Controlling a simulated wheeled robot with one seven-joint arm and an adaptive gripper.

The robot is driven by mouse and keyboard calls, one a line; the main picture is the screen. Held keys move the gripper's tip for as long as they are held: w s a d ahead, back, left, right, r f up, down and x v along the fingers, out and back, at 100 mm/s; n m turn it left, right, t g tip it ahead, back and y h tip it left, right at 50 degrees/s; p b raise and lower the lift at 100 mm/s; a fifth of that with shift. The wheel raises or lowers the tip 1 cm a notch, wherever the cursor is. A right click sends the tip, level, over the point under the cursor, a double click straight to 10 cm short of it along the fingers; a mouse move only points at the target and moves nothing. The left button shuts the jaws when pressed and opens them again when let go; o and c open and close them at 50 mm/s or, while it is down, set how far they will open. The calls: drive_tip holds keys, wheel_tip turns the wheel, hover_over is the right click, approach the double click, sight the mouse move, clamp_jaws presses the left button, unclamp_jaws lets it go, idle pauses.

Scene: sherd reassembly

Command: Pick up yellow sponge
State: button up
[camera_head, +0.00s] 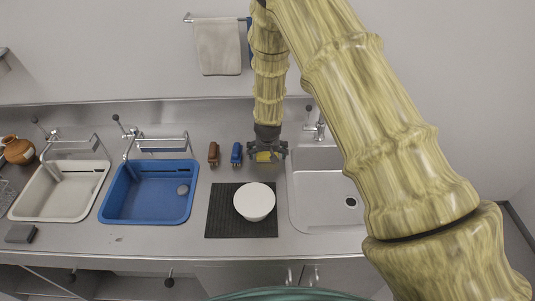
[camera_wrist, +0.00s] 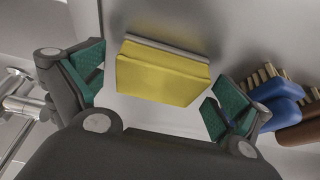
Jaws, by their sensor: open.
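The yellow sponge (camera_wrist: 162,75) is a block with a grey layer along one edge. In the wrist view it lies between the two green-padded fingers of my gripper (camera_wrist: 155,95), with a gap on each side. The fingers are spread open and hold nothing. In the head view my gripper (camera_head: 267,155) points down at the back of the counter, and the sponge (camera_head: 264,157) shows small and partly covered between its fingers. I cannot tell the exact height of the fingers above the counter.
A blue brush (camera_head: 237,153) and a brown brush (camera_head: 213,153) stand left of my gripper. A white bowl (camera_head: 254,201) sits on a black mat (camera_head: 222,224) in front. A steel sink (camera_head: 310,215) with a tap (camera_head: 318,128) is at right, a blue basin (camera_head: 150,216) at left.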

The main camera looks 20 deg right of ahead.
drive_tip(key=shift+c, duration=0.2)
drive_tip(key=c, duration=0.9)
drive_tip(key=shift+r+b, duration=1.9)
drive_tip(key=shift+r, duration=3.1)
